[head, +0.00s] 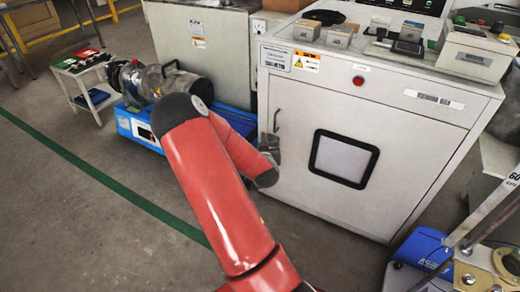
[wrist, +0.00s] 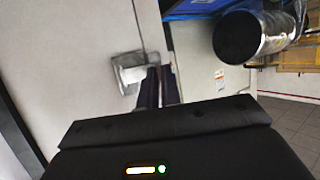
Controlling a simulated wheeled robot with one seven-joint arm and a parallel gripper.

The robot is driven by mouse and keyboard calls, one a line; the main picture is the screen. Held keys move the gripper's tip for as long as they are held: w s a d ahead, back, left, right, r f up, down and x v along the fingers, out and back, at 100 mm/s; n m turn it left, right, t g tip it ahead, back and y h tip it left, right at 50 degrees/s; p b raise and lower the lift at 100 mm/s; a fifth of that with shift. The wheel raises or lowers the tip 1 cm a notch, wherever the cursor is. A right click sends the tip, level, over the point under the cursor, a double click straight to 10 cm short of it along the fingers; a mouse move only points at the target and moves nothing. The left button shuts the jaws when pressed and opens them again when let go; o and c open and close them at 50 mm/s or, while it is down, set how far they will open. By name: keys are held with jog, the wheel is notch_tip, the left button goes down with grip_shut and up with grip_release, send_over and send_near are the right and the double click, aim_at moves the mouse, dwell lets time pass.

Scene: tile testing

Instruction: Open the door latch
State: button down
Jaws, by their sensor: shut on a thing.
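The door (head: 335,195) of the white cabinet has a dark-framed square window and looks closed in the head view. Its metal latch (head: 276,121) is on the door's left edge. In the wrist view the latch (wrist: 128,72) shows as a silvery plate with a bar, left of my fingers. My gripper (wrist: 160,72) has its two dark fingers close together at the latch, shut on its handle. The grip itself is partly hidden by the fingers. In the head view my red arm hides most of the gripper.
A blue-based machine with a metal cylinder (head: 180,82) stands left of the cabinet; the cylinder (wrist: 245,38) is also near my gripper in the wrist view. Small instruments sit on the cabinet top (head: 400,65). Open floor (head: 70,220) lies to the left.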

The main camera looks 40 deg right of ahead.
jog(key=shift+s+d+n+t+y+b, duration=0.35)
jog(key=shift+s+n+y, duration=0.4)
jog(key=shift+n+y, duration=0.8)
jog(key=shift+s+d+n+t+y+b, duration=0.25)
jog(key=shift+s+n+t+y, duration=0.4)
jog(key=shift+n+y, duration=0.9)
jog(key=shift+s+d+n+t+y+b, duration=0.2)
jog(key=shift+s+d+n+t+y, duration=0.15)
jog(key=shift+s+n+y, duration=0.9)
jog(key=shift+w+y, duration=0.35)
jog(key=shift+y, duration=0.1)
jog(key=c, duration=1.6)
grip_release()
jog(key=shift+s+d, duration=0.1)
jog(key=v, duration=0.7)
jog(key=shift+s+r+p, duration=0.2)
jog(key=shift+s+p, duration=0.1)
jog(key=shift+p, duration=0.1)
